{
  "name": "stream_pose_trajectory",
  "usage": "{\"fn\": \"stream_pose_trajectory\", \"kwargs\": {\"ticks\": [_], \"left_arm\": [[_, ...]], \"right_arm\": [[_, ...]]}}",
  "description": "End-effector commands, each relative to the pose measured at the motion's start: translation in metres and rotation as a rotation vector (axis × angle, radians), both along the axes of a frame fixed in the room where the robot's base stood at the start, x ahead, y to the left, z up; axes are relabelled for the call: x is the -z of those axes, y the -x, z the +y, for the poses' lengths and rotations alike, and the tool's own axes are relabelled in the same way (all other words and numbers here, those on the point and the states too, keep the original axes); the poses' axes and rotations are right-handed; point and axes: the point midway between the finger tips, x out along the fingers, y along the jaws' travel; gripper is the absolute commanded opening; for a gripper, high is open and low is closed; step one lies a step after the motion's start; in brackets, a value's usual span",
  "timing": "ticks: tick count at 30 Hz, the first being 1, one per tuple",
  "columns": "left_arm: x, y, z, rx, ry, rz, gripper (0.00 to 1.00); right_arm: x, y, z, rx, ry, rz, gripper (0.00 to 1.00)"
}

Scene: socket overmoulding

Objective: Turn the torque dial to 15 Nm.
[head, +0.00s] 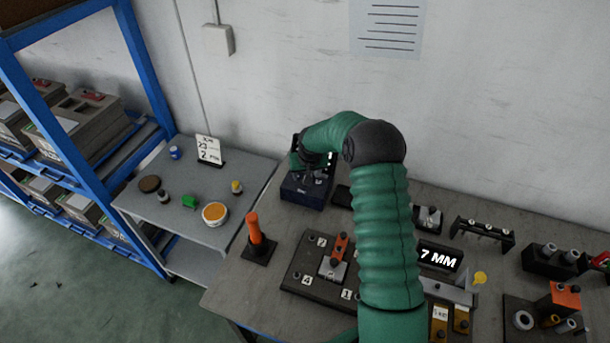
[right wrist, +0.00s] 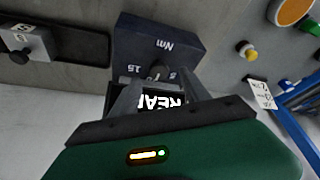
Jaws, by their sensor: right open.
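The torque box (head: 304,192) is a dark blue block at the back left of the workbench. In the right wrist view the box (right wrist: 160,40) appears upside down, with "Nm", "15" and "5" printed in white. A small dark dial knob (right wrist: 158,70) sits between the 15 and the 5. My right gripper (head: 316,172) is over the box, its open fingers (right wrist: 160,84) on either side of the knob; I cannot tell whether they touch it. The dial's pointer is hidden. A lit display, partly hidden by the fingers, shows "REA". My left gripper is out of view.
An orange-handled tool (head: 254,230) stands in front of the box. A numbered plate (head: 300,268) lies nearer, and a "7 MM" display (head: 438,257) is right of my arm. A grey side table (head: 150,208) stands left, beside a blue shelf rack (head: 145,65).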

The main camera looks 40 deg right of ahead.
Motion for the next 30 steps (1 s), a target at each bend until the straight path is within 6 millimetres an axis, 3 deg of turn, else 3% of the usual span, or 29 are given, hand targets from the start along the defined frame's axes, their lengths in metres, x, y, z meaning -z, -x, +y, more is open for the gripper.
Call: {"fn": "stream_pose_trajectory", "kwargs": {"ticks": [5, 15, 27, 30], "left_arm": [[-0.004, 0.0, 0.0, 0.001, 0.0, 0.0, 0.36], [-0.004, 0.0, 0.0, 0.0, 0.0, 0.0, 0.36], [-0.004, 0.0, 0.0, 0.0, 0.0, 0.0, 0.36], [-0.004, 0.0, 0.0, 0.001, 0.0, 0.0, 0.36]], "right_arm": [[0.024, -0.007, -0.004, -0.001, 0.0, 0.0, 0.54], [0.029, -0.01, -0.004, -0.002, 0.005, 0.0, 0.53], [0.03, -0.011, -0.005, -0.002, 0.001, 0.0, 0.01], [0.031, -0.011, -0.006, -0.001, 0.001, 0.001, 0.0]]}}
